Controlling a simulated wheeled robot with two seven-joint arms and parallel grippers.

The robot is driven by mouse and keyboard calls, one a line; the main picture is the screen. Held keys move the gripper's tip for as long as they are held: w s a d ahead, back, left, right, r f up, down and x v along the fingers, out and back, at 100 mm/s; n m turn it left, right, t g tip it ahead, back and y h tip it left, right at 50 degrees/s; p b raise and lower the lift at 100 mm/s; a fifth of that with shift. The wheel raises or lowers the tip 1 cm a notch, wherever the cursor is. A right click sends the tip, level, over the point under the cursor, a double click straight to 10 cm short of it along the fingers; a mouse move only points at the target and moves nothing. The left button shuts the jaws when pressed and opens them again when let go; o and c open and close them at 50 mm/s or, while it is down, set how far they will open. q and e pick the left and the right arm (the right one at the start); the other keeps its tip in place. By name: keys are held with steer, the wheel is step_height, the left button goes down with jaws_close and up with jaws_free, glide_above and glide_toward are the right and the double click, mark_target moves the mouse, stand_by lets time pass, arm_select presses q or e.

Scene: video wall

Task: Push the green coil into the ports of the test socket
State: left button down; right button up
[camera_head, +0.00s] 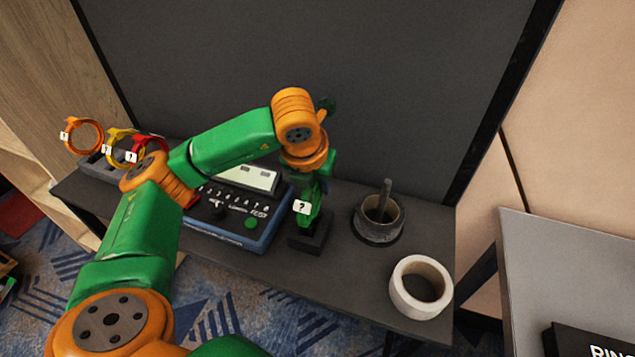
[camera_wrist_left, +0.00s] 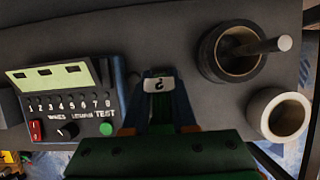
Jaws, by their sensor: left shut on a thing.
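My left gripper (camera_head: 318,186) reaches down over the right part of the dark table and is shut on the green coil (camera_head: 313,213), which carries a white "?" tag. The coil stands just above or in a small black block, the test socket (camera_head: 309,241), beside the blue tester. I cannot tell whether its ends are in the ports. In the left wrist view the coil's tag (camera_wrist_left: 158,85) shows beyond my gripper (camera_wrist_left: 157,128), and the socket is mostly hidden. My right gripper is not in view.
The blue tester (camera_head: 232,229) with a display, numbered switches and a green TEST button stands left of the socket. Orange, yellow and red coils (camera_head: 84,137) stand in a rack at far left. A black roll with a rod (camera_head: 378,230) and a white tape roll (camera_head: 421,308) lie right.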

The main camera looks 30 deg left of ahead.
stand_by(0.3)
arm_select(q)
steer(key=c, duration=0.6)
jaws_free()
steer(key=shift+c, duration=0.2)
steer(key=p+v, duration=0.4)
steer(key=v, duration=0.3)
steer(key=shift+p, duration=0.35)
steer(key=shift+s+r, duration=0.1)
